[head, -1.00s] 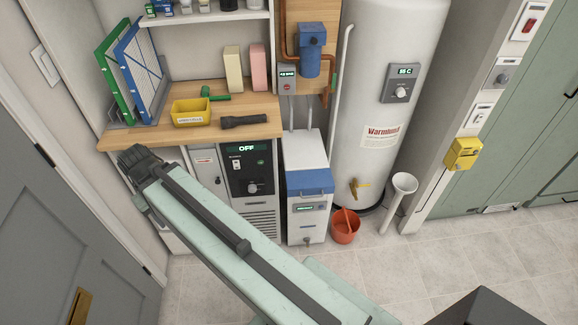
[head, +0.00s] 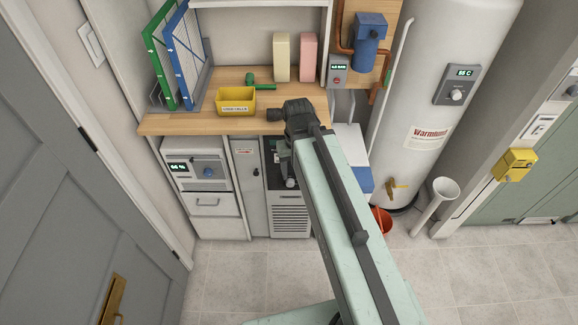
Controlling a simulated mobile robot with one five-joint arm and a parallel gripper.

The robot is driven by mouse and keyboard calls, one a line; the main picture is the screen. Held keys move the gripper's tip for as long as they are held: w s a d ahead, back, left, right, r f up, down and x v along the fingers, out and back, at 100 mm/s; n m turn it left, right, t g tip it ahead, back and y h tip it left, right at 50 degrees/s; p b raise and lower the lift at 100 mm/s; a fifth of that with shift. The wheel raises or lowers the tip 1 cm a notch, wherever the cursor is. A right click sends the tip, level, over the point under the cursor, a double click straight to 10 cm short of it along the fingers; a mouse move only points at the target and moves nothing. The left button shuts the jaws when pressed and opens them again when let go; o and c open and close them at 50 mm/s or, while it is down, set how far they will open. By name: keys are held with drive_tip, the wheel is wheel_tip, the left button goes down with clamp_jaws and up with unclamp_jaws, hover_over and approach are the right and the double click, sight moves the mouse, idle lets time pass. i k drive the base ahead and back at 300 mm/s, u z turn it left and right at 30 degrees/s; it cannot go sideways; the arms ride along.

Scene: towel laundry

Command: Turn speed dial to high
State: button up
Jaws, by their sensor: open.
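The black control panel (head: 272,156) is on the front of the grey cabinet below the wooden counter. My arm covers its right part and its display. A round grey dial (head: 291,183) shows low on this panel, close beside my arm; its setting cannot be read.
A white unit (head: 194,170) with a lit display and blue knob stands to the left. The counter (head: 190,122) holds a yellow bin (head: 236,101) and a green tool (head: 262,83). A water heater (head: 425,100) and an orange bucket (head: 381,220) stand right. The floor in front is free.

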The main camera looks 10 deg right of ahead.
sight(290, 182)
drive_tip(key=u, duration=0.95)
drive_tip(key=k, duration=0.7)
drive_tip(key=u, duration=0.55)
